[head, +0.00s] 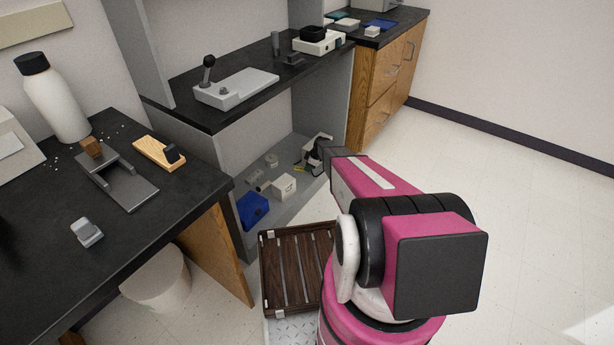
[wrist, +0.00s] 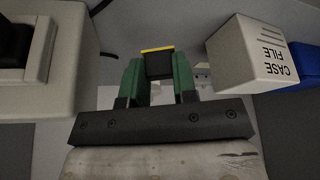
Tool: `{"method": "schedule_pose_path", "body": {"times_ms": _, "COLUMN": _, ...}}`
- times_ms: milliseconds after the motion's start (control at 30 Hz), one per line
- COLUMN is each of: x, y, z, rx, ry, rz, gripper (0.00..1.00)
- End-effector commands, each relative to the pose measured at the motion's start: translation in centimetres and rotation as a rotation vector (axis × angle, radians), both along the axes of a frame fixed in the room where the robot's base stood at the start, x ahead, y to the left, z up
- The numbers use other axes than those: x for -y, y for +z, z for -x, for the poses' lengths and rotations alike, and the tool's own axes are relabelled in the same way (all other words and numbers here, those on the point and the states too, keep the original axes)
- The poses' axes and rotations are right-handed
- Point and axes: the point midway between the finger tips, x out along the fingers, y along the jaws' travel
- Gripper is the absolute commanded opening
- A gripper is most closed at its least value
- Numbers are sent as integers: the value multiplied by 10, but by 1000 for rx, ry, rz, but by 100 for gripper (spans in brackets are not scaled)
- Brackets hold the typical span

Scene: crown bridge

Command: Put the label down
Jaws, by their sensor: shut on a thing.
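The label, a small dark piece with a yellow edge (wrist: 158,64), sits between the two green fingers of my gripper (wrist: 160,78) in the wrist view. The fingers are shut on it from both sides. In the head view a bit of yellow (head: 299,168) shows by the end of my arm, low in the grey shelf bay. My gripper is mostly hidden there by my arm. I cannot tell whether the label touches the shelf surface.
A white box marked CASE FILE (wrist: 254,54) stands close on the right, with a blue bin (wrist: 304,68) beyond it. A pale device with a black part (wrist: 70,65) is close on the left. A brown slatted tray (head: 290,268) is below the bay.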

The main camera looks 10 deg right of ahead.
Motion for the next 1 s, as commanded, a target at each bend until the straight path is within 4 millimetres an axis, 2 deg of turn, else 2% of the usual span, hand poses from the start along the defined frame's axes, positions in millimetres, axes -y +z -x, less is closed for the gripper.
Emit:
{"method": "schedule_pose_path", "body": {"times_ms": 33, "x": 0, "y": -12, "z": -2, "rx": -1, "ry": 0, "rz": 0, "gripper": 4}}
{"method": "schedule_pose_path", "body": {"times_ms": 100, "x": 0, "y": -23, "z": -1, "rx": -1, "ry": 0, "rz": 1, "gripper": 4}}
{"method": "schedule_pose_path", "body": {"times_ms": 333, "x": 0, "y": -42, "z": -1, "rx": 0, "ry": 0, "rz": 0, "gripper": 4}}
{"method": "schedule_pose_path", "body": {"times_ms": 500, "x": 0, "y": -65, "z": -1, "rx": -1, "ry": -1, "rz": 0, "gripper": 4}}
{"method": "schedule_pose_path", "body": {"times_ms": 933, "x": 0, "y": -71, "z": -1, "rx": 0, "ry": 0, "rz": 0, "gripper": 4}}
{"method": "schedule_pose_path", "body": {"times_ms": 967, "x": 0, "y": -71, "z": 0, "rx": 0, "ry": 0, "rz": 0, "gripper": 33}}
{"method": "schedule_pose_path", "body": {"times_ms": 1000, "x": 0, "y": -71, "z": 0, "rx": 0, "ry": 0, "rz": 0, "gripper": 46}}
